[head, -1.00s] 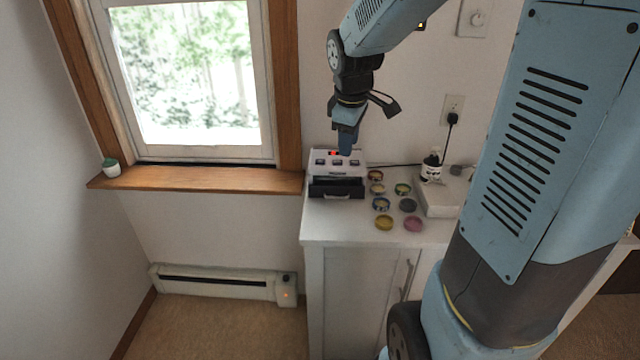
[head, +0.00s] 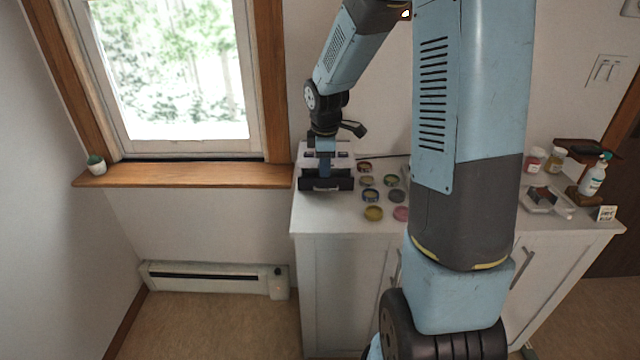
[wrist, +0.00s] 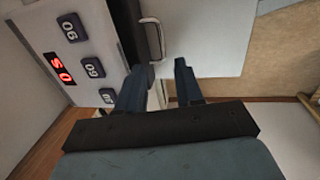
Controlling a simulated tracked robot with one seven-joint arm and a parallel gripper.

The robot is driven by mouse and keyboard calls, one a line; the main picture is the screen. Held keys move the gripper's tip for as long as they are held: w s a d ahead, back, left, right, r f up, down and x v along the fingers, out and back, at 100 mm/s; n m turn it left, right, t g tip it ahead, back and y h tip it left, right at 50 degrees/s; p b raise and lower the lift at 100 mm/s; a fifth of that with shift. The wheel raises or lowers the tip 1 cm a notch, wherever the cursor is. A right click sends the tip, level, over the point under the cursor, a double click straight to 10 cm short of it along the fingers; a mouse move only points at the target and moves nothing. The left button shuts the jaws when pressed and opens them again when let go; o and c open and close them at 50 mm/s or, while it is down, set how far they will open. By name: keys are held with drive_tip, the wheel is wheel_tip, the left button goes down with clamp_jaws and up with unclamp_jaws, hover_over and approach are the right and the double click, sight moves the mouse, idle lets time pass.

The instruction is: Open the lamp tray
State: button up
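The lamp (head: 340,150) is a white box at the back left of the cabinet top. In the wrist view its white face (wrist: 90,35) shows numbered buttons and a red lit display. Its black tray front (head: 343,183) faces the room, with a pale bar handle (head: 325,188), also seen in the wrist view (wrist: 153,38). My gripper (head: 325,175) points down over the lamp's front, hiding part of it. In the wrist view my gripper (wrist: 161,68) is open and empty, its fingers apart, with the handle just beyond the left fingertip. I see no contact with the handle.
Several small round tins (head: 370,195) stand on the white cabinet top (head: 335,218) to the right of the lamp. Farther right are jars (head: 555,158), a tray (head: 540,205) and a pump bottle (head: 594,175). The floor (head: 220,325) before the window is clear.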

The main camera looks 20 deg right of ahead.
sight(324, 180)
drive_tip(key=f, duration=0.5)
drive_tip(key=w+f, duration=0.1)
drive_tip(key=f, duration=0.1)
drive_tip(key=shift+w+d+f, duration=0.1)
drive_tip(key=shift+d+f, duration=0.1)
clamp_jaws()
drive_tip(key=shift+w+r, duration=0.2)
idle(1.1)
